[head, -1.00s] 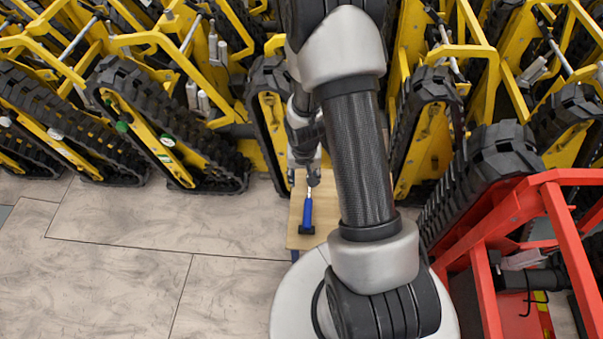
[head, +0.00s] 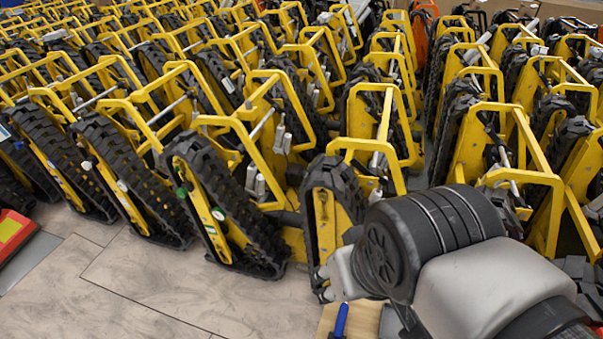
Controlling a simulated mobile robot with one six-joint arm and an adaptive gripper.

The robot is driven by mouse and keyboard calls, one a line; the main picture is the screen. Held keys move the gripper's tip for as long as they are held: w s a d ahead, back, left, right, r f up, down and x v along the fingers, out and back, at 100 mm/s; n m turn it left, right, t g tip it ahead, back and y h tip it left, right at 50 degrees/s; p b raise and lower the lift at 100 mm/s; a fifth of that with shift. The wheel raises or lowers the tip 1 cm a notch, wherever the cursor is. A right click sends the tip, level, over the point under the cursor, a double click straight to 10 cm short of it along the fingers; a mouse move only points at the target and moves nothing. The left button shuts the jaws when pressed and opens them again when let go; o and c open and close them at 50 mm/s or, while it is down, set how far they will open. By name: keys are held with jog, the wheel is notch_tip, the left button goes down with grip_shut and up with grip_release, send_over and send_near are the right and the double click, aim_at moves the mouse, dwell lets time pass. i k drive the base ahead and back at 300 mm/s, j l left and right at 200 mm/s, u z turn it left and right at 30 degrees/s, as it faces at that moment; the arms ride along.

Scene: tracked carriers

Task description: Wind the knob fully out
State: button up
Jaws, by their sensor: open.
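No knob can be made out for certain. A blue handle-shaped piece (head: 342,319) lies on a light wooden board (head: 328,320) at the bottom edge of the head view. Its lower end is cut off by the frame. My arm fills the lower right, with its large dark round joint beside and above the board. A light grey part of my arm shows left of that joint. My gripper's fingers cannot be seen; they are hidden behind the arm or out of frame.
Rows of yellow-framed carriers with black tracks (head: 228,205) fill the floor behind the board. One carrier (head: 330,215) stands close behind it. Bare tiled floor (head: 150,290) lies open at the lower left. A red object (head: 12,230) is at the left edge.

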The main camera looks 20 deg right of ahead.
aim_at(182, 193)
jog(key=i+j+z, duration=0.15)
jog(key=j, duration=0.3)
jog(key=i+j+z, duration=0.15)
jog(key=j, duration=0.3)
jog(key=j+z, duration=0.2)
jog(key=j, duration=0.3)
jog(key=i+j+z, duration=0.15)
jog(key=j, duration=0.35)
